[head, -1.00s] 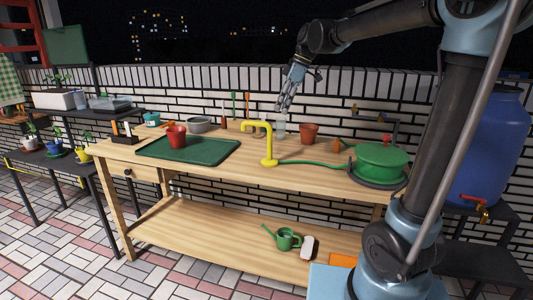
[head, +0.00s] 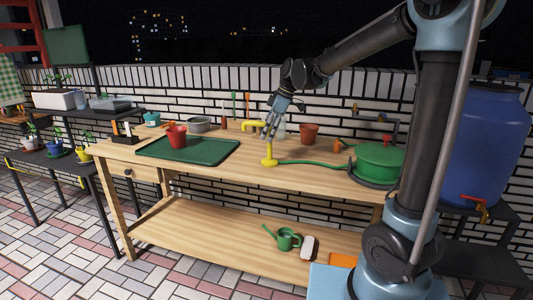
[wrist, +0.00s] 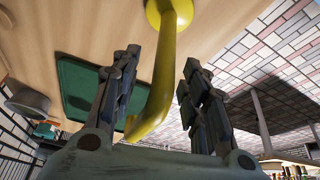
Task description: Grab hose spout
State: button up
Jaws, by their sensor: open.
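The yellow hose spout (head: 269,161) stands upright on the workbench, its hooked top bending left. A green hose (head: 312,164) runs from its base to the right. My gripper (head: 270,126) is at the spout's upper part and hides some of it in the head view. In the wrist view the yellow spout (wrist: 166,65) passes between the open fingers of my gripper (wrist: 160,85), with fingers on both sides. A gap shows between the spout and the fingers there. The spout's lower end in that view is partly hidden by the gripper's body.
A green tray (head: 215,151) with a red pot (head: 176,137) lies to the left on the workbench (head: 230,175). A terracotta pot (head: 309,133) stands behind the spout. A green hose reel (head: 380,160) sits at the right. The bench front near the spout is clear.

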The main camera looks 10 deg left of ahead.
send_over(266, 159)
jog(key=shift+w+f, duration=0.1)
jog(key=shift+f, duration=2.5)
grip_shut()
